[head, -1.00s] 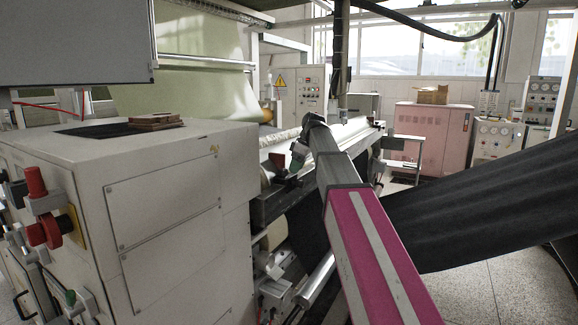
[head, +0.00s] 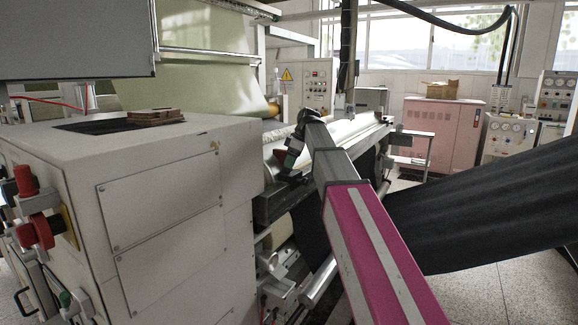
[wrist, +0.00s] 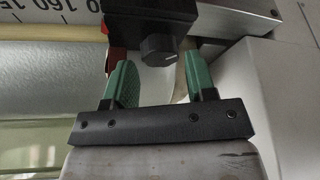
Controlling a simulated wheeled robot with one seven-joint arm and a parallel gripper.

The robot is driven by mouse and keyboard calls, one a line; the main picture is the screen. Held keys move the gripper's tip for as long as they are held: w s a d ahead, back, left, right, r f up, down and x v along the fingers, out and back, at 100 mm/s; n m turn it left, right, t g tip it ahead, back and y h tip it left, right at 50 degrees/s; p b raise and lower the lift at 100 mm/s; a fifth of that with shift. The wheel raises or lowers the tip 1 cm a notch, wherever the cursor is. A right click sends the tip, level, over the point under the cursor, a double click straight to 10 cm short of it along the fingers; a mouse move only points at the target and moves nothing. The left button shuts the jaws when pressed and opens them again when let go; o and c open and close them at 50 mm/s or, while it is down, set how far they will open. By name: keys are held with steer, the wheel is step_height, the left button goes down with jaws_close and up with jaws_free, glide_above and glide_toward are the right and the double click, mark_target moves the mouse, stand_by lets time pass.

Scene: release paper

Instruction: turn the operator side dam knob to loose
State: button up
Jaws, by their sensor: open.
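The knob (wrist: 160,48) is round and black with a pale pointer line, mounted on a black block (wrist: 150,14) at the top middle of the wrist view. My gripper (wrist: 162,66) is open, with one green finger on each side below the knob. The knob sits between the fingertips in the picture; I cannot tell whether either touches it. In the head view my gripper (head: 294,152) is small and dark at the near end of the roller, and the knob cannot be made out there.
A red part (wrist: 114,58) lies behind the left finger. A numbered scale (wrist: 50,16) runs along the top left, above a grey roller surface (wrist: 50,75). A pale housing (wrist: 275,95) stands close on the right. In the head view a white machine cabinet (head: 160,220) fills the left.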

steer(key=shift+x, duration=0.9)
steer(key=c, duration=0.6)
steer(key=shift+c, duration=0.2)
